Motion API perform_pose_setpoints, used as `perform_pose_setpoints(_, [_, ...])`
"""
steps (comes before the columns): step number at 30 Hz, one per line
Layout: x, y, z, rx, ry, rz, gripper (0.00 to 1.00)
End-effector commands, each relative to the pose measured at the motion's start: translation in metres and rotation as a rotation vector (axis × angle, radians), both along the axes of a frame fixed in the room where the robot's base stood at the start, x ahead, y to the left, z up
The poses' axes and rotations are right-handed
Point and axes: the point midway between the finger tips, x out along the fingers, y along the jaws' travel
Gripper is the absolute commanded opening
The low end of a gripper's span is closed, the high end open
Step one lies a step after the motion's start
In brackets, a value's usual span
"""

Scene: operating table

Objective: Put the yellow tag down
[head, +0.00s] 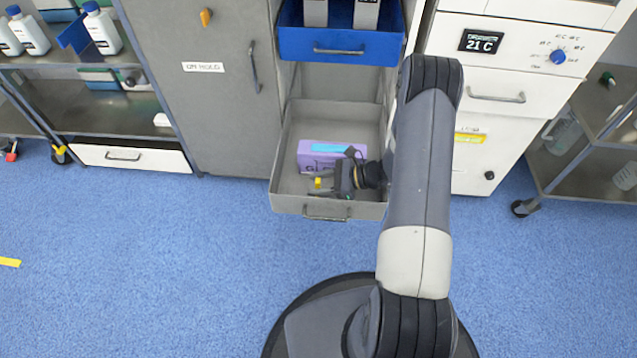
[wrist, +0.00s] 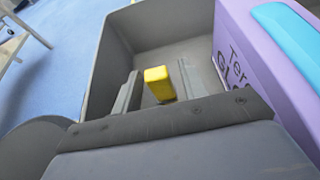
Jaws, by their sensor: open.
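The yellow tag (wrist: 158,84) is a small block between the two fingers of my gripper (wrist: 157,92) in the wrist view. A gap shows between it and the left finger; the right finger is close beside it. My gripper (head: 315,187) is open and inside the open grey drawer (head: 340,113), near its front. The tag (head: 318,183) shows as a small yellow spot at the fingers in the head view. The tag's lower end is hidden by my gripper, so I cannot tell whether it touches the drawer floor.
A purple box (head: 315,160) with a blue top patch stands in the drawer, just behind my gripper; in the wrist view it (wrist: 235,55) is at the right. A blue drawer (head: 345,47) is open above. Grey cabinet door (head: 205,110) at left, white cabinet (head: 490,165) at right.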

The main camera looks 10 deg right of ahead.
Motion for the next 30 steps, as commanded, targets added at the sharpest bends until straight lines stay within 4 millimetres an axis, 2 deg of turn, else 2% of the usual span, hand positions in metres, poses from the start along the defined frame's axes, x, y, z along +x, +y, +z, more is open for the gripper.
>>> perform_pose_setpoints(3, [0.0,0.0,0.006,0.0,0.0,0.0,0.41])
perform_pose_setpoints(5, [-0.002,-0.009,0.009,0.0,-0.001,-0.004,0.41])
perform_pose_setpoints(15, [-0.022,-0.073,0.037,-0.001,-0.002,-0.006,0.41])
perform_pose_setpoints(19, [-0.029,-0.091,0.045,0.0,-0.001,-0.004,0.41])
perform_pose_setpoints(24, [-0.034,-0.104,0.049,0.0,0.0,-0.001,0.41])
perform_pose_setpoints(30, [-0.034,-0.106,0.049,0.0,0.0,0.0,0.41])
